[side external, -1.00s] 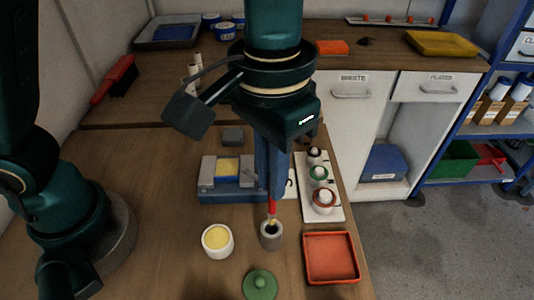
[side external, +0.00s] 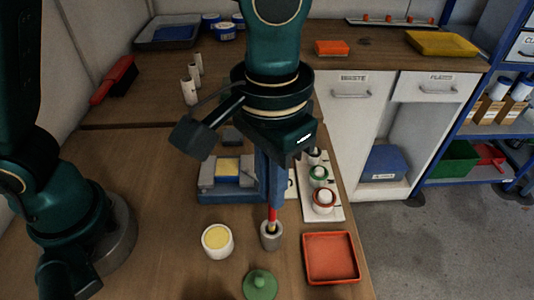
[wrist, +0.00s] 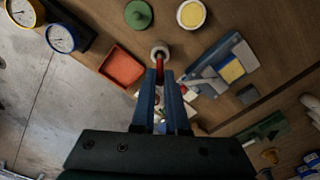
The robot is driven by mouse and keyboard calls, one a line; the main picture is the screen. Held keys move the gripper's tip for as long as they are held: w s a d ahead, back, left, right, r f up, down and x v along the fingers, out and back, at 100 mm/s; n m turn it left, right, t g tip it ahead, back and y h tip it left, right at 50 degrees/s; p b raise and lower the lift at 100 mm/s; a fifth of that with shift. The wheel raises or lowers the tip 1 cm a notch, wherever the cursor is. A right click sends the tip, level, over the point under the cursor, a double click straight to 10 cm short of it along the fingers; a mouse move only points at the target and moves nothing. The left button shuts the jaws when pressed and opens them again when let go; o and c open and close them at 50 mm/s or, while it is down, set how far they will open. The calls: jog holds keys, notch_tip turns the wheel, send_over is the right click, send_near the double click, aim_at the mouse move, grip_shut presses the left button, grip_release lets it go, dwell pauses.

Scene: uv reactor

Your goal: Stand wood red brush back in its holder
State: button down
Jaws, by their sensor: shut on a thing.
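The red brush (side external: 272,213) is upright, its red upper part between my gripper's fingers and its lower wooden end inside the mouth of the grey cylindrical holder (side external: 271,239). My gripper (side external: 271,200) points down and is shut on the brush, just above the holder. In the wrist view the red brush (wrist: 160,63) runs from between my gripper's fingertips (wrist: 160,75) to the round holder (wrist: 160,49). How deep the brush sits in the holder is hidden.
A cup with yellow contents (side external: 217,241) stands left of the holder, a red tray (side external: 331,258) right, and a green lidlike knob (side external: 260,285) in front. A blue-grey fixture (side external: 228,182) and a white rack (side external: 333,205) with several capped items stand behind.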

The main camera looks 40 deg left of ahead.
aim_at(271, 225)
jog(key=shift+f, duration=2)
jog(key=c, duration=0.8)
grip_release()
jog(key=shift+c, duration=0.2)
jog(key=shift+r, duration=2.55)
